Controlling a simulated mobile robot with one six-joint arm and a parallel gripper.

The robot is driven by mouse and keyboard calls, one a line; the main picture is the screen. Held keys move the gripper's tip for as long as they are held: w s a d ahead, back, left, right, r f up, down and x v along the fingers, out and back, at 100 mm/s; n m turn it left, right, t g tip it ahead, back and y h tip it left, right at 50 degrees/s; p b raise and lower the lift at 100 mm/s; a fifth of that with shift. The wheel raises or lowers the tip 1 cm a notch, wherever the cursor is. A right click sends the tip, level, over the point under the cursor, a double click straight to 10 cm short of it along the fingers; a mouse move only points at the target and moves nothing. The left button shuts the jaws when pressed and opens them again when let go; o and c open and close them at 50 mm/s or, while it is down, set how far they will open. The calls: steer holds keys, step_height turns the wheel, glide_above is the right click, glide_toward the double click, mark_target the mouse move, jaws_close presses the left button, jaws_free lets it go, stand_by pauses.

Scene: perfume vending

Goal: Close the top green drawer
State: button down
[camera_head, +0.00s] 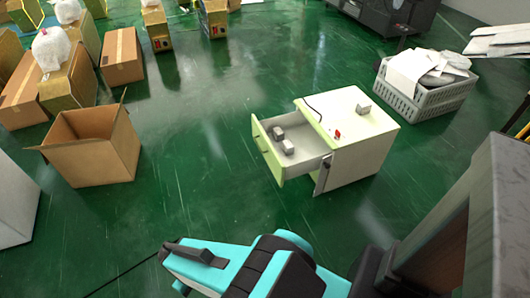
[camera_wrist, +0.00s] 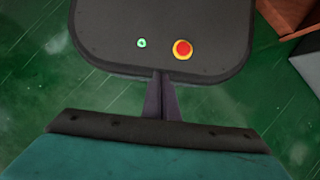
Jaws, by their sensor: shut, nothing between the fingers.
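A white cabinet (camera_head: 360,145) with green edging stands on the floor right of centre in the head view. Its top green drawer (camera_head: 266,153) is pulled out toward the left, and small grey blocks (camera_head: 284,144) lie inside it. My gripper (camera_wrist: 163,82) shows in the wrist view with its two dark fingers together and nothing between them. The wrist view shows neither cabinet nor drawer. In the head view my teal arm is at the bottom, apart from the drawer and nearer the camera; I cannot clearly make out the fingers there.
An open cardboard box (camera_head: 93,150) stands left of the cabinet, with green floor clear between them. A grey crate (camera_head: 428,98) of white items stands behind the cabinet to the right. A small grey block (camera_head: 364,108) and a red item (camera_head: 337,134) lie on the cabinet top.

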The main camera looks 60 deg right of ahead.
steer(key=w+d+m+t+h+b, duration=0.15)
steer(key=w+d+b, duration=0.25)
steer(key=w+d, duration=0.7)
steer(key=w+d+m+t+h+b, duration=0.1)
steer(key=w+d+m+t+b, duration=0.25)
steer(key=w+d, duration=0.8)
steer(key=s+d+r+m+h+b, duration=0.1)
steer(key=d+r, duration=0.3)
steer(key=d, duration=0.8)
steer(key=s+d+r+m+h+b, duration=0.1)
steer(key=d+r+b, duration=0.3)
steer(key=d, duration=0.8)
steer(key=s+d+r+m+h+b, duration=0.1)
steer(key=d+r, duration=0.5)
steer(key=d, duration=0.7)
steer(key=shift+s+m+t+h+b, duration=0.3)
steer(key=shift+s+h+b, duration=0.55)
steer(key=shift+s+h, duration=0.1)
steer(key=shift+d, duration=0.15)
steer(key=s+d+f+b, duration=0.1)
steer(key=s+d+f, duration=0.1)
steer(key=d+f, duration=0.6)
steer(key=shift+d+b, duration=0.35)
steer(key=shift+d, duration=0.2)
